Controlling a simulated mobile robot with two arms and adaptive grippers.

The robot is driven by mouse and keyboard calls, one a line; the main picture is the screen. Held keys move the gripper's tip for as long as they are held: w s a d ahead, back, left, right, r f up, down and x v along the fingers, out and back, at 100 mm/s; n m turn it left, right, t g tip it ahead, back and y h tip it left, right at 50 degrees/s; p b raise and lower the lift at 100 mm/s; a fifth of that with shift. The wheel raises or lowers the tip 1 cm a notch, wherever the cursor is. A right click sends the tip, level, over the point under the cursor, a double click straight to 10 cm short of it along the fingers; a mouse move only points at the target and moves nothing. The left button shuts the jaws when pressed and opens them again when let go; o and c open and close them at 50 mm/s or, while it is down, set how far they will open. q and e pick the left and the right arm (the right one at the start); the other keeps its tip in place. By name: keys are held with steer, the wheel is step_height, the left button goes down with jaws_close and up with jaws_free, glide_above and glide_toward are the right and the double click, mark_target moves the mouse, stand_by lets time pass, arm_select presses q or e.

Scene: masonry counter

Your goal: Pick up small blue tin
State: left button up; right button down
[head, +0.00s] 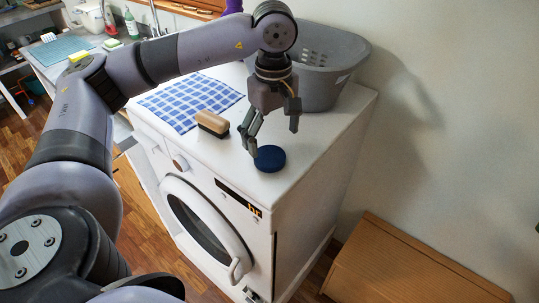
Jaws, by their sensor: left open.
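The small blue tin (270,159) is a flat, round, dark blue tin lying on the white top of the washing machine (310,148), near its front edge. My left gripper (272,134) points down just above and behind the tin. Its fingers are spread apart, with nothing seen between them. One fingertip is close to the tin's left edge; I cannot tell whether it touches. My right gripper is not in view.
A brush (212,123) with a wooden back lies left of the tin, by a blue checked cloth (190,101). A grey laundry basket (335,65) stands behind the gripper. A wooden cabinet (410,265) stands on the floor at right.

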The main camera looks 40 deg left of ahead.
mark_target(270, 156)
arm_select(q)
steer(key=shift+a+f, duration=0.1)
steer(key=shift+f, duration=0.2)
steer(key=f+p, duration=0.1)
steer(key=f, duration=0.1)
steer(key=f+p, duration=0.1)
steer(key=shift+s+a+f, duration=0.1)
steer(key=shift+a+f, duration=0.25)
steer(key=shift+f, duration=0.55)
steer(key=shift+d, duration=0.1)
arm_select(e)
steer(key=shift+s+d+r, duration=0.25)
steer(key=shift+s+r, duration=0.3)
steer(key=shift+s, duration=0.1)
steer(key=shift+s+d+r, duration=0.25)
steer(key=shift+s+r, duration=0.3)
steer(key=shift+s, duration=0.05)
arm_select(q)
steer(key=c, duration=1.4)
steer(key=shift+c, duration=0.6)
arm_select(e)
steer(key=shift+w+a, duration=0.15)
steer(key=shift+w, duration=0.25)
arm_select(q)
steer(key=shift+r, duration=0.1)
